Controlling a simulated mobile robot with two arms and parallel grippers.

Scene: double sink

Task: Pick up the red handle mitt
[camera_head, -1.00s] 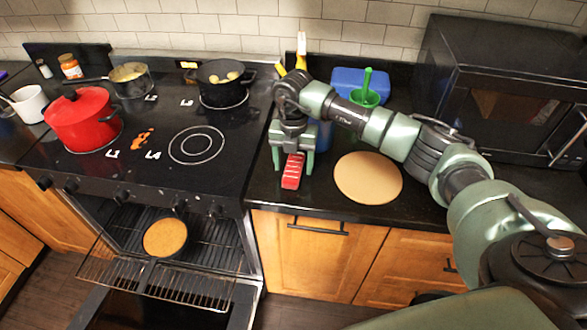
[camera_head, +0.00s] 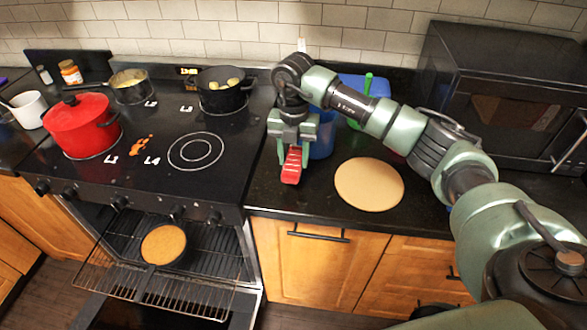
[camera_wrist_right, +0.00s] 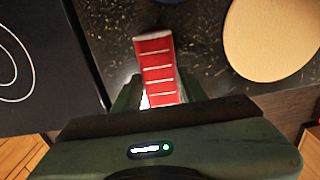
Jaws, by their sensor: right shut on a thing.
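The red handle mitt (camera_head: 291,167) is a small red strip with pale cross lines. It is at my right gripper (camera_head: 290,154), over the black counter just right of the stove. My right gripper is shut on it, with the mitt's front end sticking out between the fingers. In the right wrist view the mitt (camera_wrist_right: 158,68) shows between the fingers of the gripper (camera_wrist_right: 165,98), its far end over the dark counter. Whether it touches the counter is hard to tell. My left gripper is not in view.
A round tan board (camera_head: 369,184) lies on the counter to the right. A blue container (camera_head: 321,138) stands behind the gripper. The stove (camera_head: 150,150) holds a red pot (camera_head: 80,127) and other pans. The oven door is open, with a pan (camera_head: 164,244) on its rack.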

